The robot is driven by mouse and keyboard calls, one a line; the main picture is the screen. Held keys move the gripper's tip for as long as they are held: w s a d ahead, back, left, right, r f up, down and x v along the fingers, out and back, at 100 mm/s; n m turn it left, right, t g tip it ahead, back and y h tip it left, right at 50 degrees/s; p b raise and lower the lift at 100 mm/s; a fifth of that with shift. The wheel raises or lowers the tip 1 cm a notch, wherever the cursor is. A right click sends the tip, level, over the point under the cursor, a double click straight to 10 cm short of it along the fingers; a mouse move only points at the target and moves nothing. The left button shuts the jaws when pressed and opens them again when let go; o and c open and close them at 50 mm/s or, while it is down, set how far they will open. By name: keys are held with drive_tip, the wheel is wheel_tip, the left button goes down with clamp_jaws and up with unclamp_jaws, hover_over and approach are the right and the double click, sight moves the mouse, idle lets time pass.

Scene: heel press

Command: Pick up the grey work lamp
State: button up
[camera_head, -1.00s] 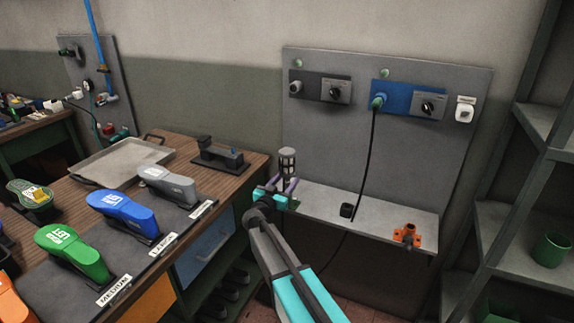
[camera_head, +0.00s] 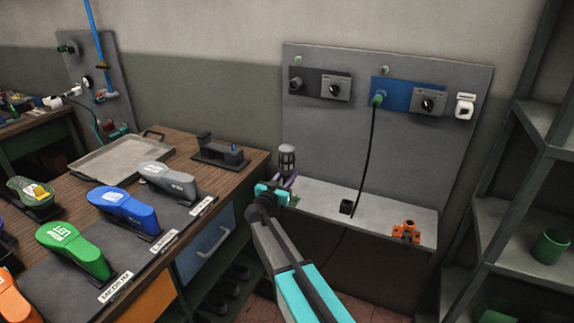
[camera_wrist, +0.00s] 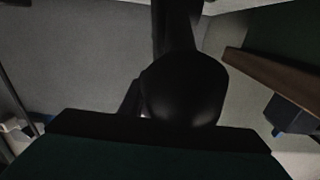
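The grey work lamp (camera_head: 287,156) stands upright at the left end of the wall shelf, with a caged, cylindrical head. My gripper (camera_head: 288,181) is at its lower part, with the purple-grey fingers close against it. The fingers and my teal wrist hide the lamp's lower part, and I cannot tell whether the fingers touch it or how far apart they are. In the wrist view a dark rounded shape fills the middle, too dark to name for sure.
The grey shelf (camera_head: 385,212) holds a small black block (camera_head: 346,207) and an orange fitting (camera_head: 406,232). A black cable (camera_head: 366,150) hangs from a blue socket panel (camera_head: 404,97). The wooden bench (camera_head: 258,160) with shoe forms stands left, and a shelf rack (camera_head: 500,225) right.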

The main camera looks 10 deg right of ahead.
sight(285, 173)
clamp_jaws()
drive_tip(key=shift+r, duration=0.1)
drive_tip(key=shift+r, duration=0.1)
drive_tip(key=shift+r+b, duration=0.75)
drive_tip(key=shift+r, duration=0.25)
drive_tip(key=shift+s+r+b, duration=0.4)
drive_tip(key=shift+s+r, duration=0.1)
drive_tip(key=shift+r, duration=0.1)
drive_tip(key=s+r+b, duration=0.1)
drive_tip(key=s+b, duration=0.3)
drive_tip(key=s, duration=1.1)
drive_tip(key=shift+d+r+b, duration=0.2)
drive_tip(key=shift+r+b, duration=0.05)
drive_tip(key=shift+b, duration=0.1)
drive_tip(key=shift+r, duration=0.2)
drive_tip(key=shift+r+b, duration=0.3)
drive_tip(key=shift+r, duration=1.5)
